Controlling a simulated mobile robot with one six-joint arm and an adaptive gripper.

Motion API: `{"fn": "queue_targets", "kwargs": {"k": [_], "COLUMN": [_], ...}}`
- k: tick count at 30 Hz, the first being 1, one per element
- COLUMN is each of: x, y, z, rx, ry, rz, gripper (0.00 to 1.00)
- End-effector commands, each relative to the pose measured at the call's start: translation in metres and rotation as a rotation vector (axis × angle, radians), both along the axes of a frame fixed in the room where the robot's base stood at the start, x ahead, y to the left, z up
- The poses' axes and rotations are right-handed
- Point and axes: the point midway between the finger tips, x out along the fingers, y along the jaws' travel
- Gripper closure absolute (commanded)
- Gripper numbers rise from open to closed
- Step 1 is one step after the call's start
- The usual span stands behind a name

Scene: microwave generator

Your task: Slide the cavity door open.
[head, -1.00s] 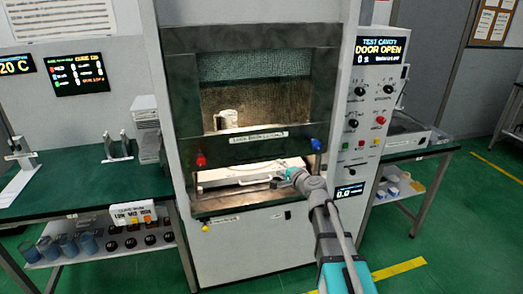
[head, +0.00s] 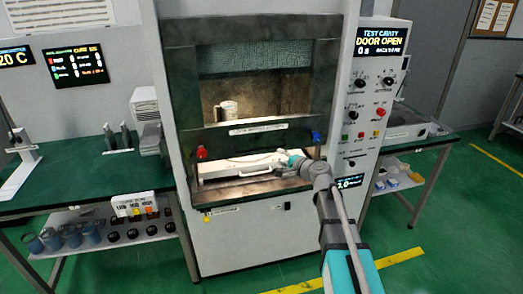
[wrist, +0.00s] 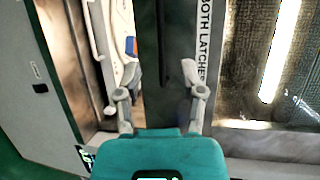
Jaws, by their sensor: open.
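The cavity door (head: 250,138) is a dark frame with a mesh window on the tall cabinet. Its lower bar is raised, leaving a lit gap below with a white tray-like piece (head: 235,168). A red knob (head: 201,153) is at the bar's left and a blue knob (head: 316,137) at its right. My gripper (head: 293,162) is at the right of the gap, just below the bar. In the wrist view my gripper (wrist: 160,88) is open, its fingers on either side of a dark bar (wrist: 163,40); contact is unclear. A label reading "BOTH LATCHES" (wrist: 206,45) lies by the right finger.
The display (head: 381,42) reads "DOOR OPEN". A pale cup-like object (head: 228,111) shows behind the window. A control panel (head: 365,120) stands close right of my arm. Green benches stand on both sides, the left one (head: 80,187) holding equipment.

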Motion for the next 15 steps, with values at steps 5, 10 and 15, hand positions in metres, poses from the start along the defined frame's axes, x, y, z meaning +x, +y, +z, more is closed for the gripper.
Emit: {"fn": "queue_targets", "kwargs": {"k": [5,10,15], "x": [0.02,0.04,0.059], "y": [0.015,0.032,0.05], "z": [-0.006,-0.01,-0.015], "rx": [0.0,0.001,0.0], "ry": [0.0,0.001,0.0], "rz": [0.0,0.0,0.001], "gripper": [0.49,0.49,0.49]}}
